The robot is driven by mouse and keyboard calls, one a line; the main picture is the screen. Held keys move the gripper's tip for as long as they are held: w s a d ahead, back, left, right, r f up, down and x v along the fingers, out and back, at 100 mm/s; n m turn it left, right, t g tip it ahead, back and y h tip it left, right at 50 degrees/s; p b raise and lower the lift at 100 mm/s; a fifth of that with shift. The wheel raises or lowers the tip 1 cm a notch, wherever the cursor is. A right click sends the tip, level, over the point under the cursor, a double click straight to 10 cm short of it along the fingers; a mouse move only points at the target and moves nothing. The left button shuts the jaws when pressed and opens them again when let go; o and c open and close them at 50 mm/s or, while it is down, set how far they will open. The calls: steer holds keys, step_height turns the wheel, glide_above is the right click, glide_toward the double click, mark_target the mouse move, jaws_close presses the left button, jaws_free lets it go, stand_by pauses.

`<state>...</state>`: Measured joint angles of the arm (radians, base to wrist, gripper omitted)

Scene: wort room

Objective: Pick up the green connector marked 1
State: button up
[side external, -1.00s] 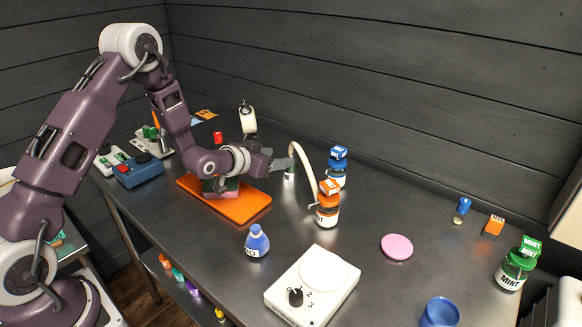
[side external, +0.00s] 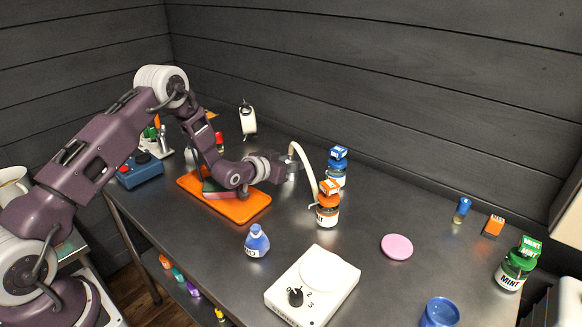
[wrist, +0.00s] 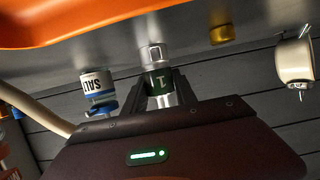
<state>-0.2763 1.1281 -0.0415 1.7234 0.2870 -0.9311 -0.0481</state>
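The green connector marked 1 (wrist: 159,81) shows in the wrist view as a dark green band with a white 1 between silver parts. It lies between the two dark fingers of my gripper (wrist: 160,95). The fingers look apart, one on each side; I cannot see clear contact. In the side view my gripper (side external: 291,166) is low over the table behind the orange tray, and it mostly hides the connector there.
An orange tray (side external: 246,211) lies under my wrist. A blue bottle (side external: 337,176) and an orange bottle (side external: 327,212) stand to the right, with a pale curved hose (side external: 303,162) close by. A white cylinder (side external: 248,120) is by the wall. A white scale-like device (side external: 327,277) stands in front.

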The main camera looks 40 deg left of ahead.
jaws_close()
steer(key=shift+r, duration=0.1)
